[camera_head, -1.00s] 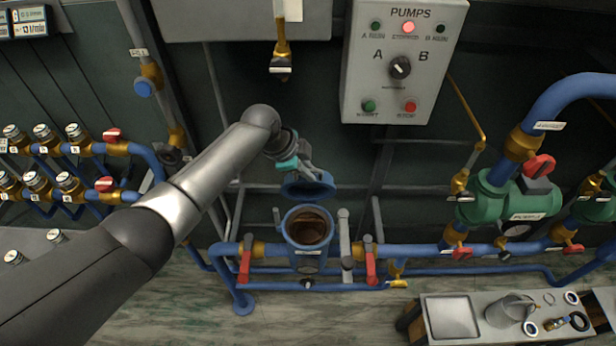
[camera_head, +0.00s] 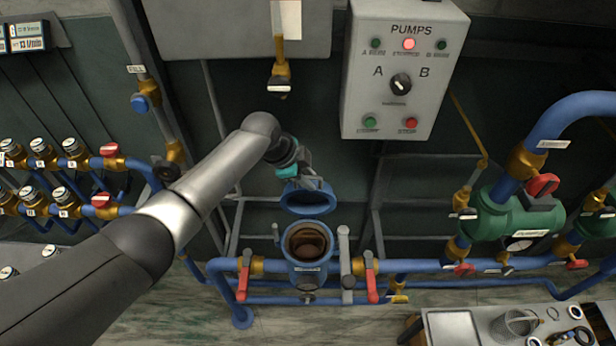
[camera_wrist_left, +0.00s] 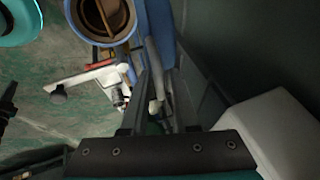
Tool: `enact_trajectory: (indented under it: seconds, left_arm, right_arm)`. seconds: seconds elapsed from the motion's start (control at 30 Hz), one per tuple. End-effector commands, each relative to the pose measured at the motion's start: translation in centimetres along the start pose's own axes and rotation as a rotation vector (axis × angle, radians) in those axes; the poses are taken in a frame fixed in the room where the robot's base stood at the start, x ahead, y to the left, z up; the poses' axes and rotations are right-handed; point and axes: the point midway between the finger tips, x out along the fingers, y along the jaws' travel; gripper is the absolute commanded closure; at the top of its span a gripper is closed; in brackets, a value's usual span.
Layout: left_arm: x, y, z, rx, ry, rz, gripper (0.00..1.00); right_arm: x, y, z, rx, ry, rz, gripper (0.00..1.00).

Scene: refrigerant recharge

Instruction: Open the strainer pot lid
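The blue strainer pot (camera_head: 309,268) stands in the pipe run, its round mouth uncovered and its brown inside showing. Its blue lid (camera_head: 308,198) is raised above and behind the mouth, tilted up with its underside ring facing me. My left gripper (camera_head: 304,180) is at the upper edge of the lid, from above left; the contact is too small to make out. In the left wrist view the pot (camera_wrist_left: 72,14) is at the top. My left gripper (camera_wrist_left: 160,85) has its fingers apart around a grey bar; whether they clamp it is unclear. My right gripper is not in view.
A red-handled valve (camera_head: 243,278) stands left of the pot, another (camera_head: 371,278) right of it, with a grey upright lever (camera_head: 345,258) between. The pump panel (camera_head: 402,68) hangs above right. A bench with a tray (camera_head: 452,330) is at lower right.

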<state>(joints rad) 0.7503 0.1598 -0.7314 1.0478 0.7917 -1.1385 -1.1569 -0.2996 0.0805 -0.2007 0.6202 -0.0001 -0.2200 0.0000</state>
Motion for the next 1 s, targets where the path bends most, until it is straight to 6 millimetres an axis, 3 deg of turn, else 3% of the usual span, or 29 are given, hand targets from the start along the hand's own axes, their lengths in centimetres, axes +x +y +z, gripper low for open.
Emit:
enact_trajectory:
  seconds: [0.13, 0.53, 1.0]
  left_arm:
    - [0.0, 0.0, 0.0, 0.001, 0.000, 0.001, 0.56]
    - [-0.9, 0.0, 0.0, 0.001, 0.001, 0.000, 0.56]
    - [-8.0, 0.0, 0.0, 0.003, 0.000, -0.002, 0.56]
  right_arm:
    - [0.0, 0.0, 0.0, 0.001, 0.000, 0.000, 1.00]
    - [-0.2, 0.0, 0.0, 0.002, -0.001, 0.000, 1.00]
    - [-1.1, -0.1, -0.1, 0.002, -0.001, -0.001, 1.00]
